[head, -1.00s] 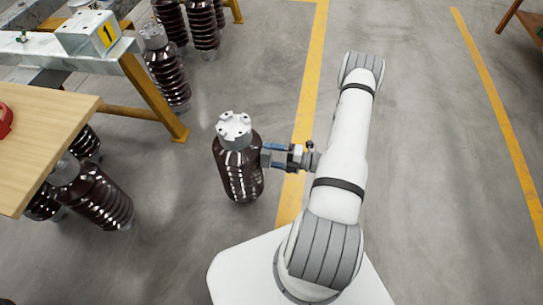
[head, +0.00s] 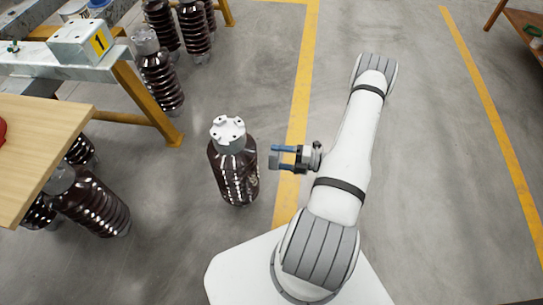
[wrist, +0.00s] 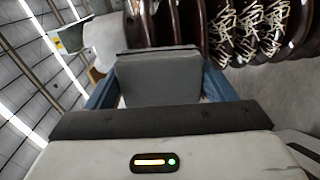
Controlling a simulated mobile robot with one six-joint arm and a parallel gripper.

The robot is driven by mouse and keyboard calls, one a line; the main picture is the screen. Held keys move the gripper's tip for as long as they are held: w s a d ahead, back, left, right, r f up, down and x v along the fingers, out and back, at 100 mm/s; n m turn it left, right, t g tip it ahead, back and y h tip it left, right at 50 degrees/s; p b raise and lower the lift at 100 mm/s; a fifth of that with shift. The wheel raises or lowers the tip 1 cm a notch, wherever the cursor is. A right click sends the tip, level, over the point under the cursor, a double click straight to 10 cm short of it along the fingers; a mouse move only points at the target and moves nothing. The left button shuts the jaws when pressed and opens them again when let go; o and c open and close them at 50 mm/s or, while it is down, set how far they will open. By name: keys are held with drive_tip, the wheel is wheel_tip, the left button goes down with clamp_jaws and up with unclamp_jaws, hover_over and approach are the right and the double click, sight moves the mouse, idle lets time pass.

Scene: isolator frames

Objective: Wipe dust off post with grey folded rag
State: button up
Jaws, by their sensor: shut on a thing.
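The post (head: 235,178) is a dark brown, glossy ribbed insulator with a grey metal cap, upright on the floor. In the wrist view its ribs (wrist: 192,22) run across the top, and pale scribbled marks show on ribs at the upper right (wrist: 262,28). My gripper (head: 280,157) is right of the post, with a small gap between them. Its blue fingers are shut on the grey folded rag (head: 274,161). The rag (wrist: 160,80) fills the space between the fingers in the wrist view. The post's far side is hidden.
More brown insulators (head: 160,75) stand at the upper left, and others (head: 90,203) lean under a wooden table (head: 60,130). Floor right of my arm is clear.

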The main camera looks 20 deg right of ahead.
drive_tip(key=shift+s+d, duration=0.45)
drive_tip(key=shift+d, duration=0.15)
drive_tip(key=shift+d, duration=0.1)
drive_tip(key=shift+v, duration=1.45)
